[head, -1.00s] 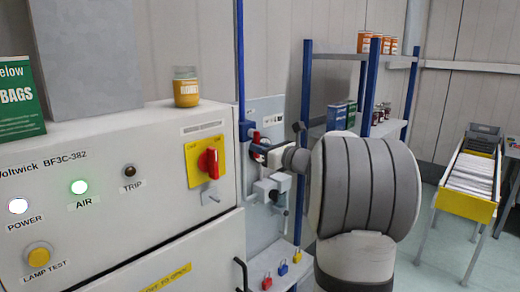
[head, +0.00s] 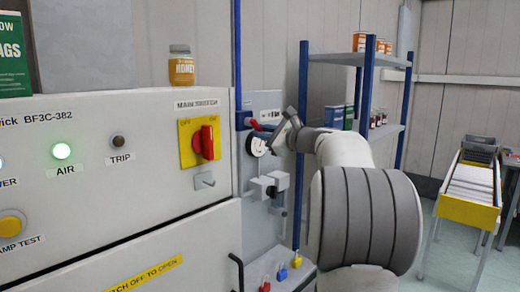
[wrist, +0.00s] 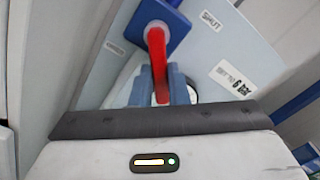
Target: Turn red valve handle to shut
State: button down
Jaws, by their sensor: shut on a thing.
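The red valve handle (wrist: 156,62) extends from a blue valve body (wrist: 160,24) on a pale panel (head: 265,103). In the wrist view it points down the picture, between my gripper's two blue fingers (wrist: 161,90), which are shut on it. A SHUT label (wrist: 211,21) is at upper right of the valve, with a smaller, unreadable label (wrist: 115,47) at left. In the head view, the handle (head: 266,127) shows small beside my gripper (head: 280,132), pointing right from the blue valve (head: 243,120). The fingertips are partly hidden there.
A pressure gauge (head: 256,146) sits just below the valve, close to my gripper. The white cabinet (head: 110,210) with a red rotary switch (head: 204,142) stands left. Small padlocks (head: 281,272) are below. A blue-post shelf (head: 369,100) is behind my arm.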

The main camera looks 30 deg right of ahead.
jog(key=shift+w+d+r+n+b, duration=0.15)
jog(key=shift+r+n+b, duration=0.3)
jog(key=shift+n+b, duration=1.05)
jog(key=shift+d+r+n+b, duration=0.35)
jog(key=shift+n+b, duration=0.7)
jog(key=shift+n, duration=0.8)
jog(key=shift+w+d+r+n+b, duration=0.15)
jog(key=shift+r+n+b, duration=0.35)
jog(key=shift+n+b, duration=1)
jog(key=shift+n, duration=0.25)
jog(key=c, duration=1.4)
grip_release()
jog(key=shift+s+r, duration=0.1)
jog(key=shift+r, duration=0.05)
jog(key=v, duration=0.7)
jog(key=shift+s+b, duration=0.35)
